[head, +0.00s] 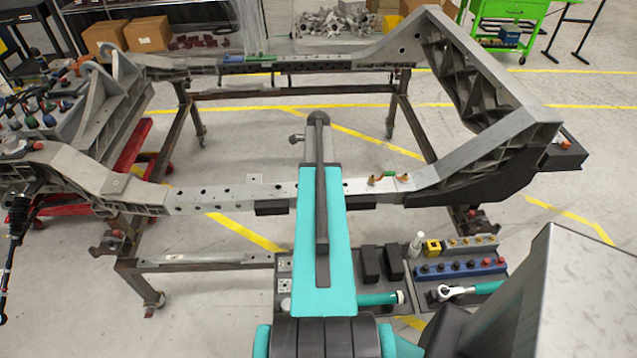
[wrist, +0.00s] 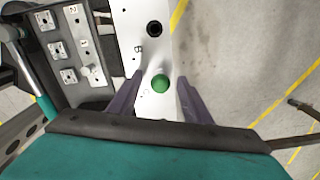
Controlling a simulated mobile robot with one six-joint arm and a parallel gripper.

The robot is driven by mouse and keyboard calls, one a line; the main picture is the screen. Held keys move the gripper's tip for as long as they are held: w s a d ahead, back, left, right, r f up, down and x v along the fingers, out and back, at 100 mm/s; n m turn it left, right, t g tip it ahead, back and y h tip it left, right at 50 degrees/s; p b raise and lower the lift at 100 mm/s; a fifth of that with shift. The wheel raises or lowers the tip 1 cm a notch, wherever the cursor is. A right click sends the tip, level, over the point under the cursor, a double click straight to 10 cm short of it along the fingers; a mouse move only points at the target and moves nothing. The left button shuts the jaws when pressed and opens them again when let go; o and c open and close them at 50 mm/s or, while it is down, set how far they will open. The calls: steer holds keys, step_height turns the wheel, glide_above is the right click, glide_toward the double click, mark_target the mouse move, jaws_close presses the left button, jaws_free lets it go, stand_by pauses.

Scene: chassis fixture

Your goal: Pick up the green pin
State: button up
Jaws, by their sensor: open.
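In the wrist view, the green pin (wrist: 160,84) shows as a round green head on the pale chassis rail (wrist: 152,105). My gripper (wrist: 160,76) is open, with one purple finger on each side of the pin and a visible gap to each. I cannot tell how far the fingertips are above the rail. In the head view, my teal arm reaches over the near rail (head: 230,197) and hides the pin and the gripper.
The chassis frame rests on a wheeled metal stand. A dark tray with numbered metal blocks (wrist: 67,75) lies left of the rail in the wrist view. Brass-coloured fittings (head: 376,178) sit on the near rail. A blue socket rack (head: 460,268) and a ratchet (head: 455,292) are at lower right.

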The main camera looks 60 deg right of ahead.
jaws_close()
steer(key=shift+r, duration=0.1)
stand_by(0.3)
steer(key=shift+r+b, duration=1.55)
steer(key=shift+r, duration=3.35)
steer(key=shift+r, duration=0.2)
steer(key=shift+r+p, duration=2.05)
steer(key=shift+r, duration=0.95)
